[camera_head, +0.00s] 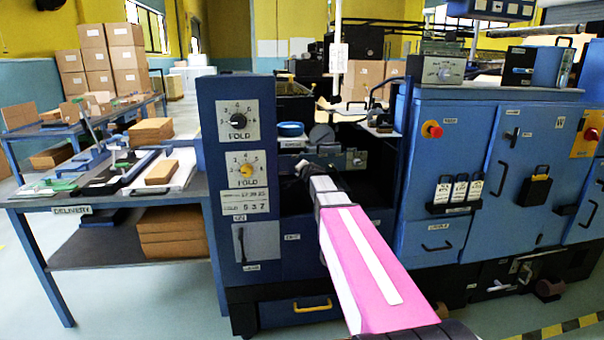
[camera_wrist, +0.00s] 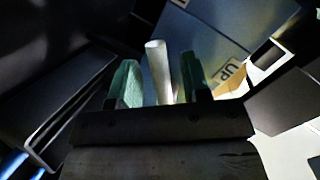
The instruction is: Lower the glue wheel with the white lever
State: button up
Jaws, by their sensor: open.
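My gripper (camera_wrist: 158,82) is open, with a green-padded finger on each side of the white lever (camera_wrist: 158,70). The lever is a pale round rod standing up between the fingers, nearer the right one; I cannot tell whether either finger touches it. In the head view my gripper (camera_head: 302,168) is small and dark at the end of my arm, inside the recess of the blue machine (camera_head: 232,180). The lever is not distinct there. A round grey disc (camera_head: 321,136) sits just above my gripper; I cannot tell whether it is the glue wheel.
An "UP" label (camera_wrist: 235,76) is on the panel right of the lever. Dark machine walls close in on both sides. A delivery table (camera_head: 60,200) is at far left.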

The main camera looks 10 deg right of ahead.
jog(key=v, duration=1)
jog(key=shift+s, duration=0.4)
